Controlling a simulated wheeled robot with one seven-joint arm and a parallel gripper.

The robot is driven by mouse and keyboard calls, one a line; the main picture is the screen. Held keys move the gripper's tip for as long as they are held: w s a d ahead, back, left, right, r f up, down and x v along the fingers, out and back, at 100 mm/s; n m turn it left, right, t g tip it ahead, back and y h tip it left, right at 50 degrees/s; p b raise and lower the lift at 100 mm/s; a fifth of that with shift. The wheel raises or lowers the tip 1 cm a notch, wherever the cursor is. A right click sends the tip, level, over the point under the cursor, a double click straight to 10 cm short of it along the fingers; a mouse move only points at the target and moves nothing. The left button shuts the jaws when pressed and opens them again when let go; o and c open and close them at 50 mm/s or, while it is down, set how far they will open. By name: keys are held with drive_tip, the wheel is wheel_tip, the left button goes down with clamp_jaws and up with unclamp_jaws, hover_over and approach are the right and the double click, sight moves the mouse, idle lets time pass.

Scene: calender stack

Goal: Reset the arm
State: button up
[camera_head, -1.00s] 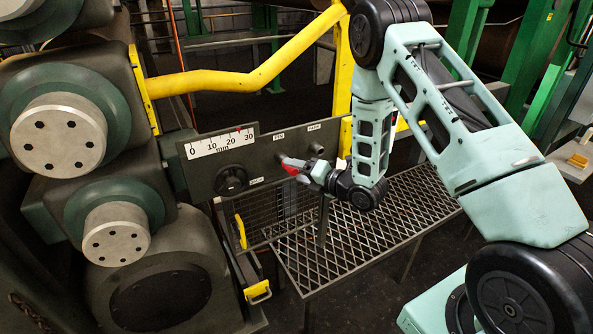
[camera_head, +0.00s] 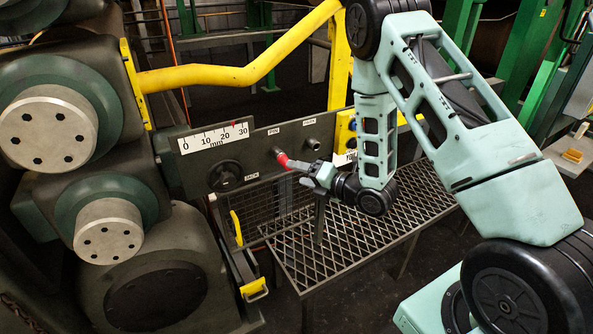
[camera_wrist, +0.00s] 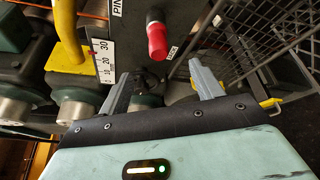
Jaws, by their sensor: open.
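My gripper (camera_head: 308,174) is in front of the dark panel (camera_head: 196,172), at the end of my bent arm. In the wrist view its two grey fingers are spread, with nothing between them (camera_wrist: 162,82). A pin with a red grip (camera_head: 290,162) sticks out of the panel under the PIN label. The red grip also shows in the wrist view (camera_wrist: 157,40), just beyond the fingers and apart from them. In the head view the fingertips overlap or nearly meet the grip's end.
Rollers with bolted end caps (camera_head: 45,130) stand at left. A yellow rail (camera_head: 235,77) crosses behind the panel. A mesh table (camera_head: 350,240) lies below my gripper. A black knob (camera_head: 225,176) and an empty socket (camera_head: 312,142) are on the panel. A yellow-handled latch (camera_head: 254,290) hangs low.

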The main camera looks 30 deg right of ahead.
drive_tip(key=s+a+r+m+g+h+b, duration=0.1)
drive_tip(key=s+a+r+m+g, duration=0.2)
drive_tip(key=a+m, duration=0.35)
drive_tip(key=s+a+r+m+g+h, duration=0.2)
drive_tip(key=s+a+m+g, duration=0.25)
drive_tip(key=a, duration=0.35)
drive_tip(key=s+a+r+m+g+h, duration=0.1)
drive_tip(key=s+r+m+g, duration=0.1)
drive_tip(key=s, duration=0.6)
drive_tip(key=s+a+r+m+g+h, duration=0.1)
drive_tip(key=s+m, duration=0.3)
drive_tip(key=s, duration=0.4)
drive_tip(key=s+a+r+m+g+h+b, duration=0.1)
drive_tip(key=s+r+m+g, duration=0.1)
drive_tip(key=s, duration=0.6)
drive_tip(key=shift+s+a+r+m+g, duration=0.25)
drive_tip(key=shift+r+m+g, duration=0.1)
drive_tip(key=shift+m+g, duration=0.6)
